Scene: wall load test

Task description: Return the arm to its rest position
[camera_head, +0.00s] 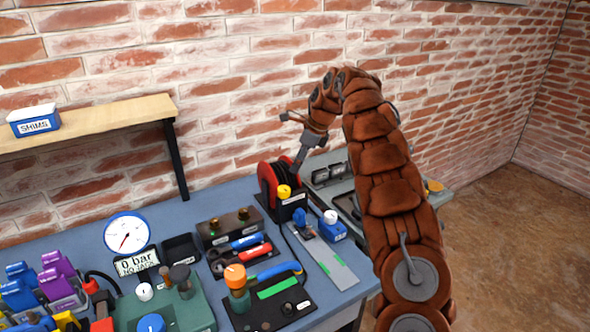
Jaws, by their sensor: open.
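My brown arm rises from the lower right and bends over at the top, in front of the brick wall. My gripper (300,160) points down at the end of the arm, over the back of the blue workbench (345,283). Its grey fingers are small here and stand close to a red and black reel (268,186). I see nothing held in the open gripper. I cannot tell whether it touches the reel.
A wooden shelf (95,122) with a blue SHIMS box (34,122) is on the wall at left. A round gauge (127,233), tools in a tray (243,254) and an orange-knobbed device (236,282) crowd the bench. Open floor (510,240) lies at right.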

